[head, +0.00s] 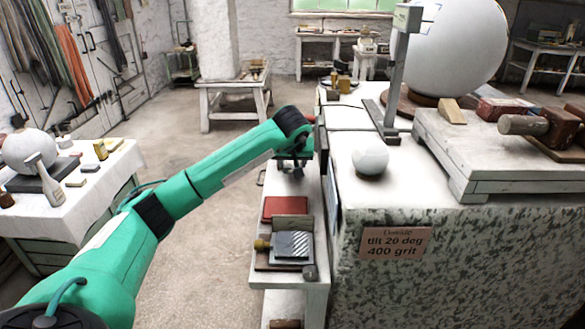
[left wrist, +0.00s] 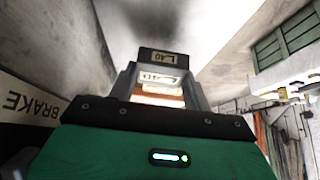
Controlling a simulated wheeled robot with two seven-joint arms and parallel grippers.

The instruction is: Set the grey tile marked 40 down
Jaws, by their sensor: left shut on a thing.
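In the left wrist view a dark grey tile (left wrist: 168,57) with a small label that reads "L 40" sits between the fingertips of my left gripper (left wrist: 163,82). In the head view my left gripper (head: 293,162) hangs over the far part of a narrow white shelf (head: 313,200), beside the large bench. The gripper is shut on the tile; the tile itself is too small and dark to make out in the head view. My right gripper is not in view.
On the shelf's near part lie a red block (head: 285,208), a grey-brown block (head: 291,222) and a ridged metal plate (head: 292,245). The speckled bench side (head: 460,265) rises along the shelf's right. A small white sphere (head: 370,159) sits on the bench top. Open floor lies left.

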